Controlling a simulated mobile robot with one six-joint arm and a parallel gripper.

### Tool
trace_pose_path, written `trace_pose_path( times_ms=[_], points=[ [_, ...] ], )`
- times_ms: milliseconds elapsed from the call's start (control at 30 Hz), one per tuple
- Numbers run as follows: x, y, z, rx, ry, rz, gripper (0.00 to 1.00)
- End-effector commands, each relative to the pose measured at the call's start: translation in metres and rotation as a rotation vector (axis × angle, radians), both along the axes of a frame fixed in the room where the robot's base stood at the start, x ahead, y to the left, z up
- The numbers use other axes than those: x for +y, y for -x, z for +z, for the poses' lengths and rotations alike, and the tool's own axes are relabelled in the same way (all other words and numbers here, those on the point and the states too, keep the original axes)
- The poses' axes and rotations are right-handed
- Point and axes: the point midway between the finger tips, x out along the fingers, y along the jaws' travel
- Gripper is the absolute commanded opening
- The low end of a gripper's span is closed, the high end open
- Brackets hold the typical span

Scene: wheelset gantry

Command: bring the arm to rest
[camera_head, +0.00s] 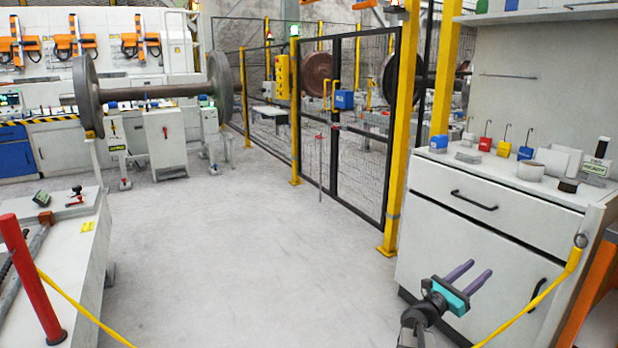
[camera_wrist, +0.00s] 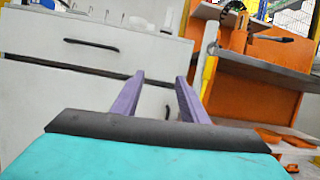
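My gripper (camera_head: 476,274) is at the lower right in the head view, in front of the white cabinet (camera_head: 490,215). It has a teal body and two purple fingers. The fingers stand apart with nothing between them. In the wrist view my gripper (camera_wrist: 160,95) also shows open and empty, its fingers pointing toward the cabinet front (camera_wrist: 60,100) and an orange bench (camera_wrist: 250,95). Part of my arm is cut off by the bottom edge of the head view.
Yellow posts (camera_head: 402,130) and a black mesh fence (camera_head: 345,130) stand behind. A wheelset (camera_head: 150,92) rests on stands at the back left. The middle floor (camera_head: 230,240) is clear.

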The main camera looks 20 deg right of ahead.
Motion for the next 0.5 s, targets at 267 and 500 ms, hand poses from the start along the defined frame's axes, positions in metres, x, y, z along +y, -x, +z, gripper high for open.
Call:
trace_pose_path(
  times_ms=[267,500],
  points=[
    [0.071,-0.06,-0.034,-0.002,-0.131,0.108,0.4],
    [0.135,-0.084,-0.082,-0.049,-0.298,0.159,0.4]
  ],
)
